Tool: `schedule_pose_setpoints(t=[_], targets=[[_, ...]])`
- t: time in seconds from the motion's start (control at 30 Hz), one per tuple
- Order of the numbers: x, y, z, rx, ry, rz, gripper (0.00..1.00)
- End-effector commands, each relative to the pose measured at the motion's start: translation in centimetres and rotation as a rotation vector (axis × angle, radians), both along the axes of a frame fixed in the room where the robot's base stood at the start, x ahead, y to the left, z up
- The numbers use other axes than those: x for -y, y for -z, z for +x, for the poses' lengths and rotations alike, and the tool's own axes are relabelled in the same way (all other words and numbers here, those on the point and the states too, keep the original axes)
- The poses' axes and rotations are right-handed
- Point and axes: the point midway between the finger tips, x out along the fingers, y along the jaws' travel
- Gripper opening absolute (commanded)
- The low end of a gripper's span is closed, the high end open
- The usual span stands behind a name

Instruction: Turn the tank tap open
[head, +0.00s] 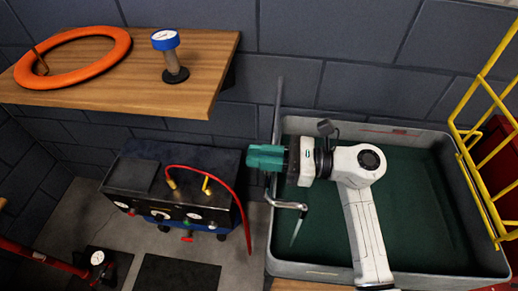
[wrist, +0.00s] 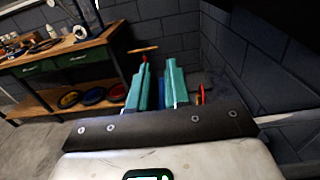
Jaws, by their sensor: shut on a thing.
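The tank (head: 355,123) is a grey tub of dark green liquid on the right in the head view. The tank tap (head: 291,206) shows as a bent metal spout over its left rim, with a grey upright (head: 279,95) above. My gripper (head: 262,157) has teal fingers pointing left and covers the middle of that upright. It is shut on part of the tap, but the fingers hide the held part. In the wrist view the two fingers (wrist: 160,92) stand a little apart, and the tap is not clear there.
A wooden shelf (head: 120,95) holds an orange ring (head: 75,35) and a blue-topped gauge (head: 165,40). A black unit (head: 180,195) with gauges and a red hose (head: 240,195) stands left of the tank. A yellow rack (head: 470,130) is at right. The wrist view shows a workbench (wrist: 75,55).

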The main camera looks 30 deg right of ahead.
Motion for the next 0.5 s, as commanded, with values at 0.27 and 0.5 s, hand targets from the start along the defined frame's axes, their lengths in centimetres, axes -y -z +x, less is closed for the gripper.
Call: schedule_pose_setpoints(t=[0.27,0.5], targets=[[0.13,-0.17,0.03,0.003,-0.079,0.001,0.00],[0.12,-0.11,-0.04,0.002,-0.097,0.001,0.00]])
